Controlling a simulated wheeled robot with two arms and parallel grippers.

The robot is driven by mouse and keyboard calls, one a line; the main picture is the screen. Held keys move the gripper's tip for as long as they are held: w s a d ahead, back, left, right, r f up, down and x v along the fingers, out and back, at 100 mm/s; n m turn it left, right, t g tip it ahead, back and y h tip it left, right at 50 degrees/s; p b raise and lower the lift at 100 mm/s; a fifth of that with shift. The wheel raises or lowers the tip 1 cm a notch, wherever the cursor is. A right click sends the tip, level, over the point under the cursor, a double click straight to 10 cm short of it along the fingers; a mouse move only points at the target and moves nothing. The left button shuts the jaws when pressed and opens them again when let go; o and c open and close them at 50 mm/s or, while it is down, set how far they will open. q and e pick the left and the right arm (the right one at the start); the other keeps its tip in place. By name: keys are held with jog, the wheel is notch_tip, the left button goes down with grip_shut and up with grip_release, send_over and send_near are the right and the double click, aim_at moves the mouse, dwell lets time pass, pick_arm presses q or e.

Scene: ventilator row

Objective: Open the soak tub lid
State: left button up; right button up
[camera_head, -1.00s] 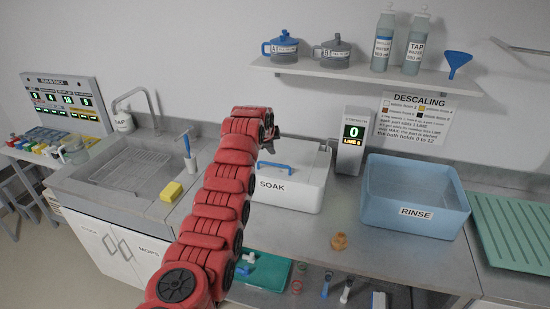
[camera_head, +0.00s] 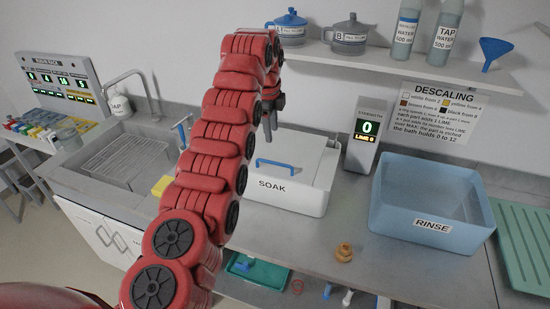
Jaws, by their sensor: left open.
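The soak tub (camera_head: 288,197) is a white box labelled SOAK on the steel counter. Its white lid (camera_head: 305,152) is down and bears a blue bar handle (camera_head: 277,163). My red left arm rises in front of the tub's left side and hides part of it. My left gripper (camera_head: 268,132) is dark, points down and hangs above the lid's back left part, apart from the blue handle. It looks empty. My right gripper is not in view.
A blue RINSE tub (camera_head: 431,202) stands to the right. A strength meter (camera_head: 363,132) stands behind, between the tubs. A shelf (camera_head: 400,62) with jugs and bottles hangs above. A small orange-brown part (camera_head: 344,252) lies on the counter in front. The sink (camera_head: 125,160) is at left.

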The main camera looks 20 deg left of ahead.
aim_at(275, 164)
pick_arm(q)
jog(key=w+f+p, duration=0.1)
jog(key=f, duration=0.3)
jog(key=w+f+p, duration=0.1)
jog(key=f+p, duration=0.1)
jog(key=f, duration=0.1)
jog(key=f+p, duration=0.2)
jog(key=f, duration=0.2)
jog(key=shift+w+f, duration=0.35)
jog(key=shift+w, duration=0.05)
jog(key=shift+f+p, duration=0.3)
jog(key=shift+f, duration=0.2)
jog(key=shift+f, duration=0.1)
grip_shut()
dwell(0.3)
